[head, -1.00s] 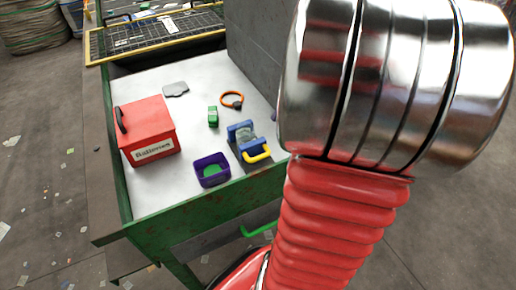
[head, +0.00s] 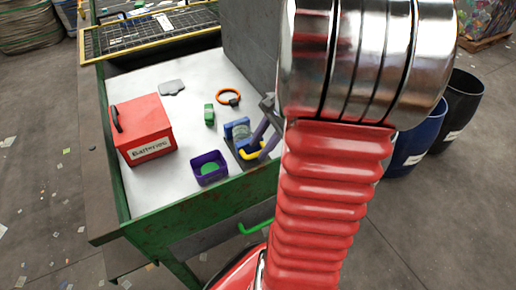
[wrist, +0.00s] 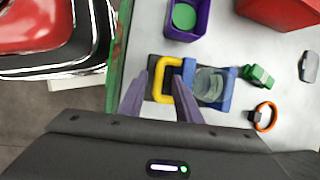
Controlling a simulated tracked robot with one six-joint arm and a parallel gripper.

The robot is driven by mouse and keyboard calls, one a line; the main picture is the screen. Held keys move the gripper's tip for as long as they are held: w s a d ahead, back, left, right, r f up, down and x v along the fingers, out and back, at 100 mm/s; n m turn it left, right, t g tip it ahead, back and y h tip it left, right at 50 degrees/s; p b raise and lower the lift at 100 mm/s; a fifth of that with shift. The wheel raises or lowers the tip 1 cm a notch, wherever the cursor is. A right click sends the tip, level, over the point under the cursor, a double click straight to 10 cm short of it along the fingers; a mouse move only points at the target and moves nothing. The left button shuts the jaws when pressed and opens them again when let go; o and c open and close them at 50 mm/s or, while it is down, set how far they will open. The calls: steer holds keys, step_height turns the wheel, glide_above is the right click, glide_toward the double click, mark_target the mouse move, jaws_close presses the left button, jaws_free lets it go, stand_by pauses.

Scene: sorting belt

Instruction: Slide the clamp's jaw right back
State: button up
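The clamp is on the bench near its front edge. In the wrist view it has a yellow U-shaped handle (wrist: 157,82) on a blue jaw (wrist: 188,72), and a second blue jaw (wrist: 228,90) further right. A grey-green translucent piece (wrist: 208,84) sits between the jaws. In the head view the clamp (head: 238,130) is partly hidden by my gripper. My gripper (wrist: 161,76) is open, with its grey-purple fingers either side of the handle's outer bar, the right finger over the loop. Whether they touch it cannot be told.
A purple tray (head: 196,175) with a green disc stands left of the clamp. A green block (head: 209,114), an orange ring (head: 228,96) and a grey plate (head: 171,88) lie behind. A red box (head: 145,132) is at the left. A grey wall (head: 253,55) bounds the right side.

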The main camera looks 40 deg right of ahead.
steer(key=shift+x, duration=0.9)
steer(key=shift+c, duration=0.2)
jaws_close()
steer(key=shift+s, duration=0.1)
